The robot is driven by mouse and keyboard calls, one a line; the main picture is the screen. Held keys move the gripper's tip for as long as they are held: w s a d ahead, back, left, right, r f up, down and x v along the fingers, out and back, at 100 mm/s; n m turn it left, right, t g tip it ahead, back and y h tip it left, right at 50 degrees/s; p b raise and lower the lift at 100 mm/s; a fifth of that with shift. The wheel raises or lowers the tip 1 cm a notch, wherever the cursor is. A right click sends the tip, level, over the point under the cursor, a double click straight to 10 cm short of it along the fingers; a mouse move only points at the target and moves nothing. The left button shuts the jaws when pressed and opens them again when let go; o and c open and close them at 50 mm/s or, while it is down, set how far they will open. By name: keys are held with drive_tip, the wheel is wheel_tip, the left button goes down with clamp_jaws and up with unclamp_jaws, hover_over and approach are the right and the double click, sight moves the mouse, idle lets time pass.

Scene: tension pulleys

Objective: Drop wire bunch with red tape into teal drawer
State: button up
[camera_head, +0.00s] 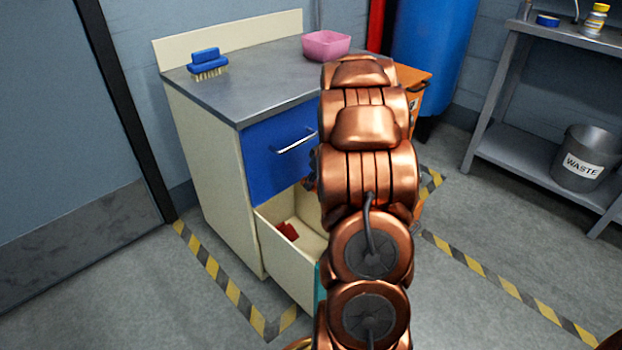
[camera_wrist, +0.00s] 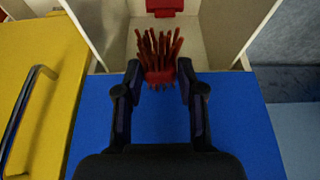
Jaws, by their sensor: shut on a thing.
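My gripper (camera_wrist: 159,84) is shut on the wire bunch (camera_wrist: 158,45), a spray of thin red wires bound by red tape at its base. The wires point toward the open drawer in the wrist view, and the bunch appears over or near the drawer's opening; its exact height is unclear. The teal drawer is pulled open under the blue drawer in the head view. Its cream inner wall (camera_head: 290,274) shows, with a sliver of teal front beside my arm. My arm hides the gripper and most of the drawer's right side there.
A red block (camera_head: 288,231) lies inside the open drawer. The blue drawer (camera_head: 275,145) above is shut. A blue brush (camera_head: 207,63) and pink bowl (camera_head: 326,45) stand on the cabinet top. A yellow front (camera_wrist: 45,75) with a handle shows at the left in the wrist view.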

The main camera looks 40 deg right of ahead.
drive_tip(key=shift+f+b, duration=1.25)
drive_tip(key=shift+f, duration=1.5)
drive_tip(key=o, duration=1.2)
drive_tip(key=v, duration=1.2)
